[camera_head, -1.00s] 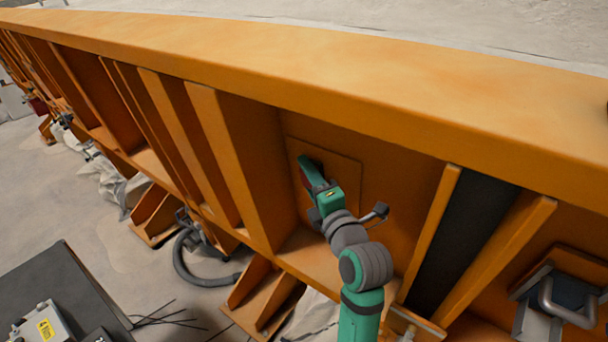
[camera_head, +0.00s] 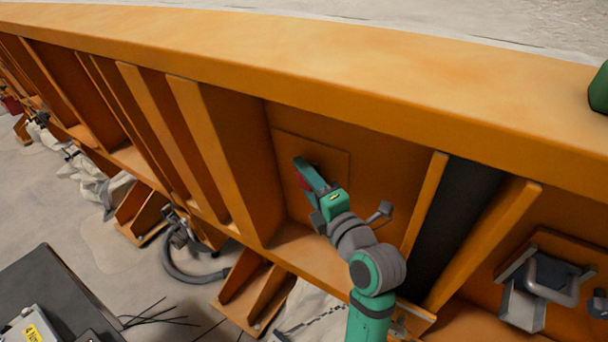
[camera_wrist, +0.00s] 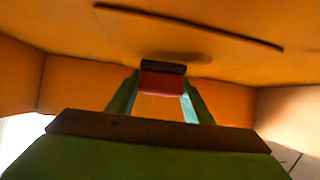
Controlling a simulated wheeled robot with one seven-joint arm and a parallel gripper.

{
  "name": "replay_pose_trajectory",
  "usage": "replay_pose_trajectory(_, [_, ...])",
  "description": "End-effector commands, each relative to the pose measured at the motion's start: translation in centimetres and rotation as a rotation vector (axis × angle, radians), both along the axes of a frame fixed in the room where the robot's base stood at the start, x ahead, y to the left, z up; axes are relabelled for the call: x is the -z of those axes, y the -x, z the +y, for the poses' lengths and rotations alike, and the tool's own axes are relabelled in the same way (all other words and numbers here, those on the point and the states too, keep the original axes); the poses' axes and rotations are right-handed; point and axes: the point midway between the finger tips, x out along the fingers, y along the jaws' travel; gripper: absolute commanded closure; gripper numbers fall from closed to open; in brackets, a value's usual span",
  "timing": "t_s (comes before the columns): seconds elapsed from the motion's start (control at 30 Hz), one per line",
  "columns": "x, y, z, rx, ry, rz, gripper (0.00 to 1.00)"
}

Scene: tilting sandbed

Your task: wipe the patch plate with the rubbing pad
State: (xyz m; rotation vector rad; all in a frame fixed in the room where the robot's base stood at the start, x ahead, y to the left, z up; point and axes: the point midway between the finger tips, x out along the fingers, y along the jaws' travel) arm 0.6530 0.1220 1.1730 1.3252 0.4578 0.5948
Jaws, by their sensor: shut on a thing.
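The patch plate (camera_head: 336,164) is a flat orange square on the recessed orange wall, left of centre in the head view. My gripper (camera_head: 303,174) is in front of its left part. In the wrist view my gripper (camera_wrist: 160,95) is shut on the rubbing pad (camera_wrist: 161,83), which has a red body and a dark face. The pad's dark face is close to the orange wall, with a shadow beside it. I cannot tell whether it touches. One long edge of the plate (camera_wrist: 200,22) crosses the top of the wrist view. My gripper hides part of the plate.
Orange ribs (camera_head: 215,160) stand left of the recess, and a rib (camera_head: 425,205) and dark strip (camera_head: 458,215) stand right. A thick orange flange (camera_head: 300,60) runs above. A grey handled bracket (camera_head: 540,290) is at the right. A hose (camera_head: 185,265) lies lower left.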

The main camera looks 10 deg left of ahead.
Motion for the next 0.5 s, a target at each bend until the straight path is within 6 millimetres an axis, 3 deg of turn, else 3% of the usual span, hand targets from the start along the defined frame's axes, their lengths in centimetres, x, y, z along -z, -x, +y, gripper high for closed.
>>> replay_pose_trajectory(0.03, [-0.4, -0.6, -3.5, 0.056, -0.009, -0.004, 0.97])
replay_pose_trajectory(0.5, [-0.2, -0.8, -5.7, 0.06, -0.018, -0.004, 0.97])
